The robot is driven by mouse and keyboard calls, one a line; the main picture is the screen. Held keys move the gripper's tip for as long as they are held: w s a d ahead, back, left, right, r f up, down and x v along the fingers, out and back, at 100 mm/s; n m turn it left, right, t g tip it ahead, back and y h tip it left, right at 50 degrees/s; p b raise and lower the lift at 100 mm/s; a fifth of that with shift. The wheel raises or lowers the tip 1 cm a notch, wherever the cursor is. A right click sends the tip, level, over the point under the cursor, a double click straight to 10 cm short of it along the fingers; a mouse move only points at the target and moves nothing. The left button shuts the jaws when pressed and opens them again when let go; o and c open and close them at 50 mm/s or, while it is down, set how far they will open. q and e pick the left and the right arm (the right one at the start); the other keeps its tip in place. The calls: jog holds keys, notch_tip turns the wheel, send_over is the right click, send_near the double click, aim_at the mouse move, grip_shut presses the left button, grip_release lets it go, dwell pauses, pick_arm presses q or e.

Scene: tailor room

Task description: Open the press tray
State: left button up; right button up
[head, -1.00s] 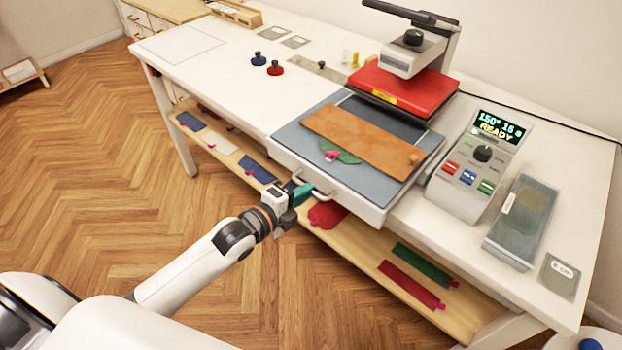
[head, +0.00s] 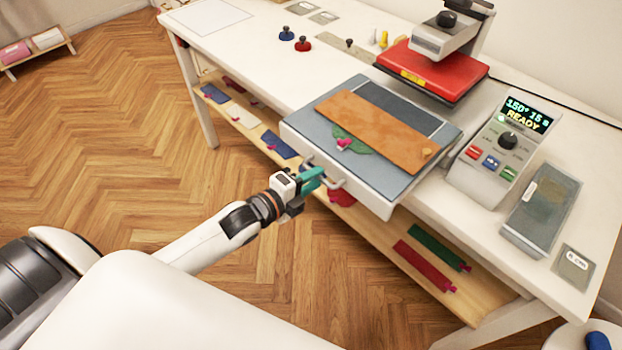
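The press tray (head: 374,192) is a pale drawer with a grey-blue top. It is slid out from under the red press plate (head: 430,72), and its front stands out past the table's front edge. A brown leather piece (head: 375,130) lies across it, with a green patch with a pink tab (head: 350,146) partly under its near edge. My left gripper (head: 314,180), with teal fingers, is at the tray's front handle (head: 335,184) and looks closed around it. The fingers hide part of the handle. My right gripper is not in view.
A control box (head: 505,145) reading "150° 15 s READY" and a grey lidded case (head: 541,212) stand right of the tray. A lower shelf (head: 385,235) holds coloured pieces. Blue and red knobs (head: 302,45) sit behind left.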

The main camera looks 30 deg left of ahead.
pick_arm(q)
jog(key=b+v, duration=0.1)
jog(key=v, duration=1.1)
dwell(0.5)
jog(key=s+a+f+n+g+y, duration=0.2)
jog(key=a+f+n, duration=0.1)
jog(key=f, duration=0.7)
jog(key=s+a+f+n+g+y, duration=0.1)
jog(key=a+f+n+y, duration=0.2)
jog(key=f, duration=0.6)
jog(key=s+a+f+n+g, duration=0.2)
jog(key=a+f+n, duration=0.15)
jog(key=f, duration=0.65)
jog(key=s+d+f+n+g, duration=0.4)
jog(key=s+f+n, duration=0.2)
jog(key=s+f, duration=0.7)
jog(key=s+d+f+n+g, duration=0.4)
jog(key=s+d+f, duration=0.3)
jog(key=s+f, duration=0.2)
jog(key=shift+s+g, duration=0.3)
jog(key=shift+s, duration=0.65)
